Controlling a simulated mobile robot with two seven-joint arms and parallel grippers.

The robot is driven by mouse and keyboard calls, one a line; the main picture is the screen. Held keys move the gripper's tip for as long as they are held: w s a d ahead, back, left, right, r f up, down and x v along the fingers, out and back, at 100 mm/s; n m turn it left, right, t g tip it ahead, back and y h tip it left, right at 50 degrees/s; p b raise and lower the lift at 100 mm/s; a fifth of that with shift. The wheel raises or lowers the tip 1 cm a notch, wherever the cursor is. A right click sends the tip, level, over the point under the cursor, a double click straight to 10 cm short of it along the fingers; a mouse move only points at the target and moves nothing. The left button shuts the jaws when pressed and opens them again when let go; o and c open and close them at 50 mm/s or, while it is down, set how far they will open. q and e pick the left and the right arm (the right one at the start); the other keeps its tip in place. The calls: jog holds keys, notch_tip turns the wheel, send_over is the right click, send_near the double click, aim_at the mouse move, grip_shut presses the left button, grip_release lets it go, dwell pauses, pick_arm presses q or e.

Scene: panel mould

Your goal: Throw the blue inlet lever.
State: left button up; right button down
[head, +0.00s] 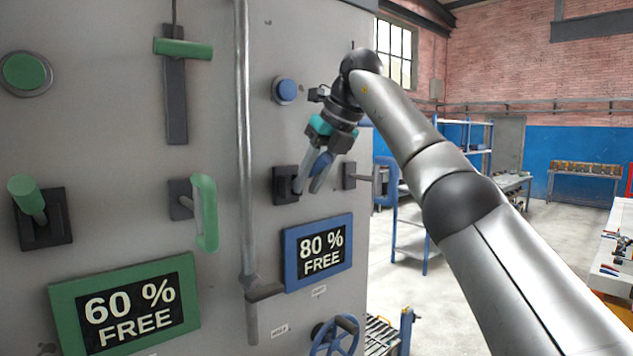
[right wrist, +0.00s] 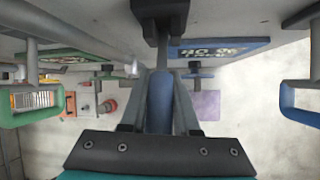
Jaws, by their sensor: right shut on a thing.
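The blue inlet lever (head: 322,163) stands out from a black base plate (head: 281,184) on the grey panel, above the blue "80 % FREE" sign (head: 290,262). In the head view my right gripper (head: 309,184) hides most of it. In the right wrist view the blue lever (right wrist: 160,104) runs between the two fingers of my right gripper (right wrist: 160,80), which is shut on it. The lever's black base (right wrist: 160,8) shows at the top there. My left gripper is in neither view.
A blue button (head: 285,90) is above the lever and a blue pull handle (head: 386,183) to its right. A vertical pipe (head: 243,150) separates these from a green lever (head: 25,196) and green handle (head: 206,212). A blue handwheel (head: 333,338) is below.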

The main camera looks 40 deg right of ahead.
dwell(0.4)
jog(key=c, duration=0.6)
grip_release()
jog(key=shift+c, duration=0.2)
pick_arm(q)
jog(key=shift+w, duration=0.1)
